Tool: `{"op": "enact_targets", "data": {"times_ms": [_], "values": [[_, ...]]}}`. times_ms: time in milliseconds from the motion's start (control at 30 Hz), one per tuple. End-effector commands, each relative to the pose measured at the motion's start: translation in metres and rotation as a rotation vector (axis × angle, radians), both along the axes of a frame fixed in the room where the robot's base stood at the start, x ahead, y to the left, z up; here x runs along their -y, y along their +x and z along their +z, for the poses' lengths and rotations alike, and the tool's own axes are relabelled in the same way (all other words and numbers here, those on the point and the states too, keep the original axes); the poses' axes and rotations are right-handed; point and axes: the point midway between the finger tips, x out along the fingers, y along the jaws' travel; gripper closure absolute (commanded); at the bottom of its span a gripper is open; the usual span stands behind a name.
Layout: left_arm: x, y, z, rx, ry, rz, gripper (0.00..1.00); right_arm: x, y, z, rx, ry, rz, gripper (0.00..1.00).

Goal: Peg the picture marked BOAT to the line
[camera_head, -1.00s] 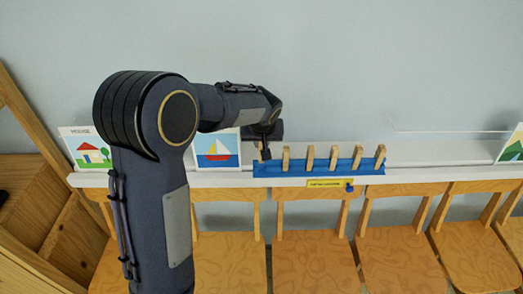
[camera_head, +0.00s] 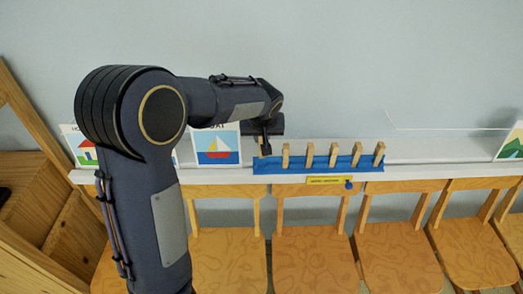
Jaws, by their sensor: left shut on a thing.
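The BOAT picture (camera_head: 217,157), a white card with a sailboat on blue, leans upright on the white ledge. My left arm covers part of its top, so only the end of its label shows. My left gripper (camera_head: 265,145) is right of the card, at the left end of the blue peg holder (camera_head: 320,166). It is shut on a wooden peg (camera_head: 264,149); whether that peg is clear of the holder is hard to tell. Several other wooden pegs (camera_head: 334,154) stand upright in the holder. A thin pale line (camera_head: 455,131) shows against the wall at right. My right gripper is not in view.
A house picture (camera_head: 86,151) stands at the ledge's left, partly behind my arm. A green mountain picture (camera_head: 512,146) stands at the far right. Several wooden chairs (camera_head: 312,262) stand below the ledge (camera_head: 440,161). The ledge between holder and mountain picture is clear.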

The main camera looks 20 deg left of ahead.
Motion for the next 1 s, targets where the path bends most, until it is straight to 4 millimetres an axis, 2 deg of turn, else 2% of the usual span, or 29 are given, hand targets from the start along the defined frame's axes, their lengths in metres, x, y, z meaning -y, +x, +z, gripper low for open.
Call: {"op": "enact_targets", "data": {"times_ms": [500, 1000], "values": [[0.014, -0.03, 0.006, 0.0, 0.0, -0.001, 0.97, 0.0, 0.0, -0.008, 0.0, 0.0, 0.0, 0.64], [0.015, -0.031, 0.007, 0.0, 0.0, 0.0, 0.97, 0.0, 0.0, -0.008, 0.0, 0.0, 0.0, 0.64]]}}
